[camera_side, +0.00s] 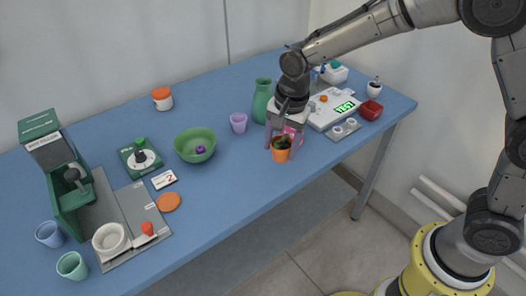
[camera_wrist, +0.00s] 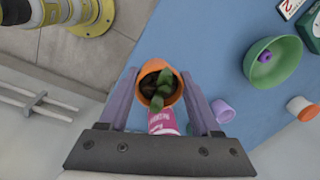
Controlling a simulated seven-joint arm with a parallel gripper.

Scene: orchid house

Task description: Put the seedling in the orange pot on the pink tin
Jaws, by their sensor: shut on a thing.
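The orange pot (camera_side: 281,154) holds a small green seedling (camera_side: 281,142) in dark soil. My gripper (camera_side: 283,146) is shut on the pot, with one finger on each side of it. In the wrist view the pot (camera_wrist: 160,86) sits between the fingertips, with the seedling's leaves (camera_wrist: 159,92) over its rim. The pink tin (camera_side: 293,132) stands just behind the pot in the side view, partly hidden by my gripper and the pot. The tin also shows below the pot in the wrist view (camera_wrist: 163,122), partly covered. I cannot tell whether pot and tin touch.
A green vase (camera_side: 261,101) and a lilac cup (camera_side: 238,122) stand left of my gripper. A scale (camera_side: 335,112) and a red container (camera_side: 370,110) are to the right. A green bowl (camera_side: 195,145) is farther left. The blue table (camera_side: 235,185) is clear in front.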

